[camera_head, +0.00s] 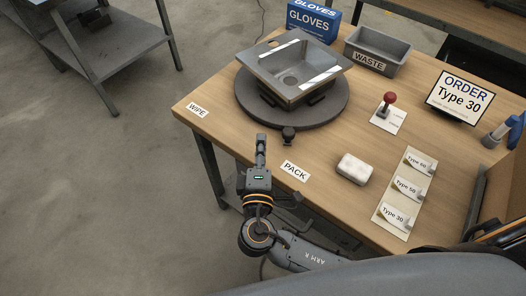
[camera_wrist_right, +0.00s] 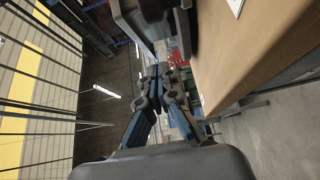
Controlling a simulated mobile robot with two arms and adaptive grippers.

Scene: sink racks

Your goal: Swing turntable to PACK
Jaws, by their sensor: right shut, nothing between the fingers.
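The dark round turntable (camera_head: 335,112) sits on the wooden table and carries a grey metal sink (camera_head: 272,64). A small dark knob (camera_head: 288,135) stands out from its front edge, between the WIPE label (camera_head: 197,110) and the PACK label (camera_head: 295,171), nearer PACK. My right gripper (camera_head: 261,143) is shut and empty, at the table's front edge, left of the knob and apart from it. Its closed fingers (camera_wrist_right: 155,76) also show in the right wrist view, with a dark part above them that I cannot identify surely. My left gripper is not in view.
A white block (camera_head: 355,169) lies right of PACK, beside a strip of Type cards (camera_head: 407,190). A red-topped lever (camera_head: 388,101), a WASTE bin (camera_head: 377,50), a GLOVES box (camera_head: 314,20) and an ORDER sign (camera_head: 459,97) stand farther back.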

